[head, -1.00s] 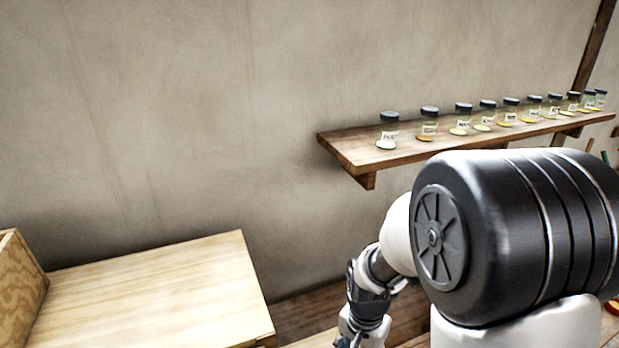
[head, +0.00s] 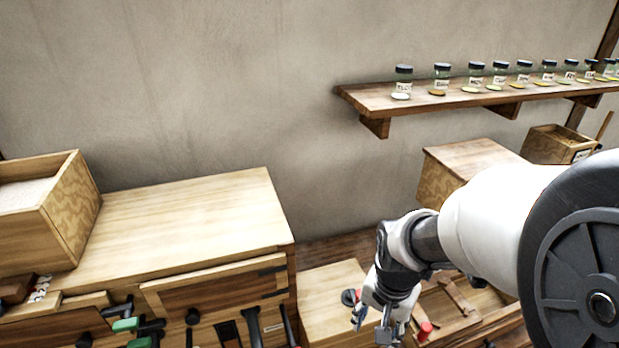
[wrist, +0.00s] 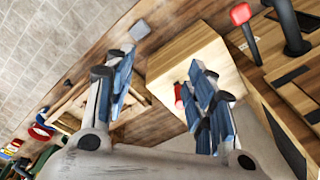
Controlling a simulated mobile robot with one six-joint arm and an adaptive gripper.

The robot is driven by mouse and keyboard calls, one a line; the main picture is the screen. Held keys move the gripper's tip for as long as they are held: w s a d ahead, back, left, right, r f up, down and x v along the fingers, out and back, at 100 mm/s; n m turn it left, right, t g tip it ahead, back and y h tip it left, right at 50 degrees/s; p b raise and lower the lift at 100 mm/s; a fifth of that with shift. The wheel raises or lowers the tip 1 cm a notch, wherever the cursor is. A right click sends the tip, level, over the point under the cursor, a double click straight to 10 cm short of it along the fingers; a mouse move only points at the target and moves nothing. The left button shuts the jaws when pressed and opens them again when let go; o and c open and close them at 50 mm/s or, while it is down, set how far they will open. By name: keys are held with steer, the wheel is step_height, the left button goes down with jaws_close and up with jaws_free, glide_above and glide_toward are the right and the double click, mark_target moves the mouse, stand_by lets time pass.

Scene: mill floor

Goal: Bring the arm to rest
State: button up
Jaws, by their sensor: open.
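My gripper (head: 372,322) hangs at the lower middle of the head view, at the end of my white and grey arm, which comes in from the right. In the wrist view my gripper (wrist: 162,100) shows its two blue-padded fingers spread wide with nothing between them. Beyond the fingers is a light wooden block or box top (wrist: 172,62). In the head view that wooden box (head: 331,295) stands just left of the gripper. The gap between them is hard to judge.
A wooden cabinet (head: 200,225) with a bin (head: 62,225) stands at left, tools hanging on its front. A wall shelf (head: 370,97) holds several jars. A wooden tray (head: 490,318) lies beneath my arm, near a box (head: 470,155).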

steer(key=s+r+n+t+b, duration=0.1)
steer(key=s+n+t+b, duration=0.2)
steer(key=s+b, duration=0.9)
steer(key=s+n, duration=0.2)
steer(key=n, duration=0.1)
steer(key=shift+s+d+r+n+t, duration=0.15)
steer(key=shift+d+r+n+t, duration=0.05)
steer(key=shift+d+n+t, duration=0.15)
